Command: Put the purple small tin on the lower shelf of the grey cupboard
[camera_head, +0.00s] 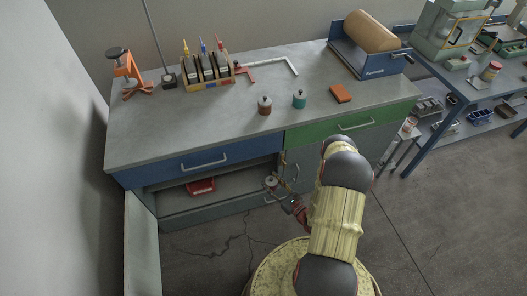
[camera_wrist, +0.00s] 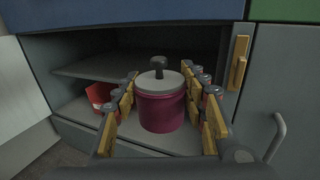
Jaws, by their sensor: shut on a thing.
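The purple small tin (camera_wrist: 161,110) has a grey lid with a dark knob. It is upright between the fingers of my gripper (camera_wrist: 163,112) in the wrist view, and my gripper is shut on it. In the head view the tin (camera_head: 271,183) and my gripper (camera_head: 278,192) are in front of the cupboard opening. The grey cupboard (camera_wrist: 70,42) is open. Its upper shelf (camera_wrist: 100,68) is behind the tin, and the lower shelf (camera_wrist: 78,112) lies below. I cannot tell whether the tin touches anything beneath it.
A red bin (camera_wrist: 98,94) stands on the lower shelf at the left. The opened door (camera_head: 141,235) stands out at the left; a shut door (camera_wrist: 275,85) is at the right. A brown tin (camera_head: 264,106), a teal tin (camera_head: 299,99) and an orange block (camera_head: 341,93) are on the bench top.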

